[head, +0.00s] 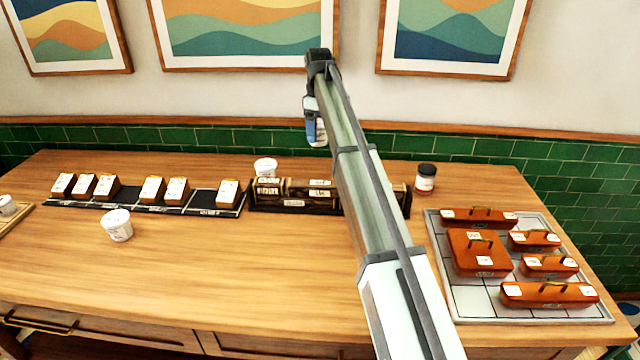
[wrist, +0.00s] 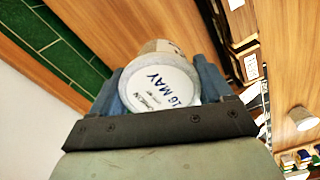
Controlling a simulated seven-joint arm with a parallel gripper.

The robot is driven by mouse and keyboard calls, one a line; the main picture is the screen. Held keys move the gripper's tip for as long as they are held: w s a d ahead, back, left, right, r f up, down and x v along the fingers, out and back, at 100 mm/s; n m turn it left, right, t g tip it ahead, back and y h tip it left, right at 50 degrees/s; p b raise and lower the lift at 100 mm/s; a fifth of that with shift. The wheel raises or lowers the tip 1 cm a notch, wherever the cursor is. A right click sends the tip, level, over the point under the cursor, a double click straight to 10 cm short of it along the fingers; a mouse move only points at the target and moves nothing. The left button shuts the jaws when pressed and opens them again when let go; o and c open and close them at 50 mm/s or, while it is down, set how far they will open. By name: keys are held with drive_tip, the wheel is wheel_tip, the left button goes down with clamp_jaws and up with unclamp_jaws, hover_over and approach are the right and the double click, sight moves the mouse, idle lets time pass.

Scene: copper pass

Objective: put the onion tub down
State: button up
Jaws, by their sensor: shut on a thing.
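My gripper (head: 316,122) is raised above the back of the table, in front of the wall. In the wrist view my gripper (wrist: 160,84) is shut on a white tub (wrist: 158,92), one blue finger on each side. The tub's round lid faces the camera and carries handwriting with "16 MAY"; the smaller word looks like "onion". In the head view the held tub is mostly hidden by the gripper.
A white tub (head: 117,225) stands on open wood at left; another (head: 265,167) stands behind the dark rack (head: 293,203). A black strip (head: 205,200) holds several labelled blocks. A jar (head: 426,180) and a grey tray (head: 470,307) of copper-coloured boxes are right. The front middle is clear.

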sight(320, 137)
drive_tip(key=f, duration=1.5)
drive_tip(key=shift+w+d, duration=0.2)
drive_tip(key=shift+d, duration=0.05)
drive_tip(key=o, duration=1.1)
drive_tip(key=shift+f, duration=0.15)
wheel_tip(320, 137, up, 12)
drive_tip(key=shift+r, duration=0.2)
